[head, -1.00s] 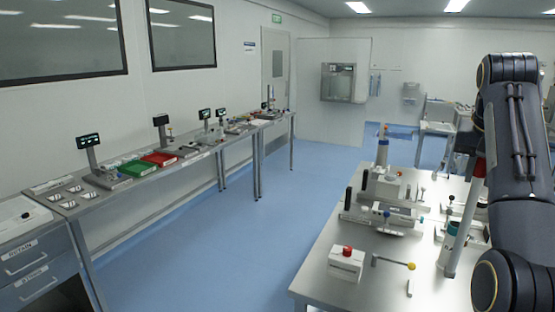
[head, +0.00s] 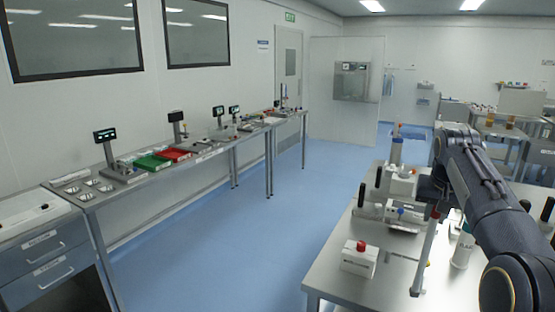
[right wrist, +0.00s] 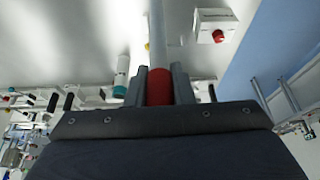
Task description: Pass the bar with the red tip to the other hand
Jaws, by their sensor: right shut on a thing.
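The bar with the red tip (head: 424,258) is a long light-grey rod. It hangs almost upright in the head view, red end at the top, over the right-hand table. My right gripper (head: 434,206) is shut on the bar at its red end. In the right wrist view, the two dark fingers of my right gripper (right wrist: 160,86) stand on either side of the red section, and the grey bar (right wrist: 158,35) extends away from them. My left gripper is in neither current view.
A white box with a red button (head: 359,259) stands on the right-hand metal table (head: 335,283). A white cylinder (head: 463,250) stands right of the bar. Fixtures with black handles (head: 400,212) are behind. Blue floor (head: 240,250) lies open to the left.

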